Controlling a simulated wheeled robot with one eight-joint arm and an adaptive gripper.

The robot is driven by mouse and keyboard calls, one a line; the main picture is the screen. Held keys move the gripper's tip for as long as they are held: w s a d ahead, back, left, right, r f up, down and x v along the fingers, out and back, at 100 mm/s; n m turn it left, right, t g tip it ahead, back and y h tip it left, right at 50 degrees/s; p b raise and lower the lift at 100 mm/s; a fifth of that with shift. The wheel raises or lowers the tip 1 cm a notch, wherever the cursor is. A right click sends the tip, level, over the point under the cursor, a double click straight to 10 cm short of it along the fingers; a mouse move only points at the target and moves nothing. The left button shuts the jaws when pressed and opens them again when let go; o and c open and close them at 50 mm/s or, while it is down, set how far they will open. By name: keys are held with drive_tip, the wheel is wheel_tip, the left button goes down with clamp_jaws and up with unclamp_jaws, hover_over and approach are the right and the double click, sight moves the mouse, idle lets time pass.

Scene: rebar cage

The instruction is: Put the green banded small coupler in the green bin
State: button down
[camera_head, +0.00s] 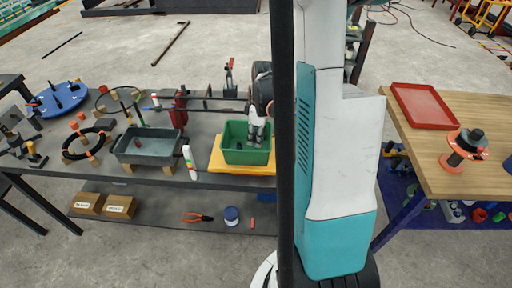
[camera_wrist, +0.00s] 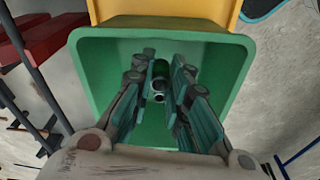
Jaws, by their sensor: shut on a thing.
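The green bin (camera_head: 232,156) stands on a yellow board on the dark workbench in the head view. In the wrist view the bin (camera_wrist: 95,85) fills the middle, its inside facing the camera. My gripper (camera_head: 255,141) points down into the bin's opening. The coupler is within the bin's outline. I cannot tell whether it touches the bin floor. The coupler is hidden in the head view.
A grey tray (camera_head: 148,149) and a black ring (camera_head: 88,142) on blocks sit left of the bin. A white and green upright marker (camera_head: 189,163) stands close to the bin. My column hides the bench's right end. A wooden table (camera_head: 465,110) is at the right.

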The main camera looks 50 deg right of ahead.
drive_tip(key=shift+f+b, duration=0.6)
drive_tip(key=shift+f, duration=1.45)
drive_tip(key=shift+f, duration=0.1)
drive_tip(key=c, duration=1.5)
unclamp_jaws()
drive_tip(key=shift+c, duration=0.2)
wheel_tip(320, 180, up, 12)
drive_tip(key=s+p, duration=0.1)
drive_tip(key=p, duration=0.2)
drive_tip(key=shift+s+d+p, duration=0.15)
drive_tip(key=shift+d+p, duration=0.15)
drive_tip(key=shift+d, duration=0.05)
